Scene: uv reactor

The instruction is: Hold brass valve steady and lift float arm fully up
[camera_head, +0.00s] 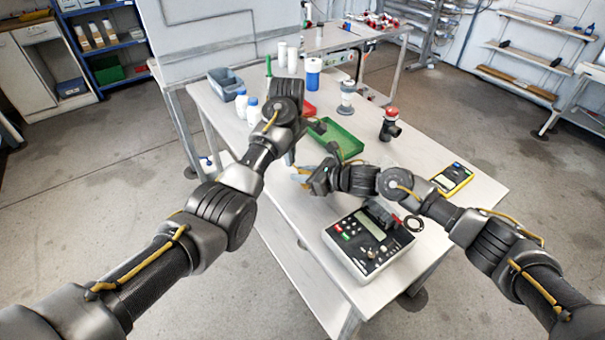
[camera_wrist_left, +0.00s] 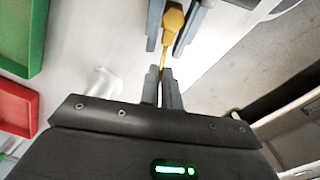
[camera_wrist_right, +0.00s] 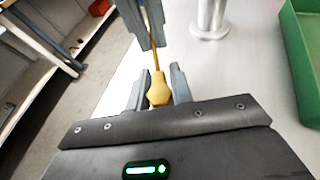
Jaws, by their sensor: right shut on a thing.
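The brass valve (camera_wrist_right: 158,92) is a yellow rounded body with a thin rod, the float arm (camera_wrist_right: 155,50), running from it. My right gripper (camera_wrist_right: 156,88) is shut on the valve body, which also shows at the top of the left wrist view (camera_wrist_left: 173,22). My left gripper (camera_wrist_left: 162,88) has its fingers close together on either side of the thin rod, a short way from the valve. Whether they pinch the rod is unclear. Both grippers face each other over the near left edge of the table. In the head view my left wrist hides the left fingertips.
A boxed meter (camera_head: 366,245) and a yellow multimeter (camera_head: 452,178) lie nearer and right.

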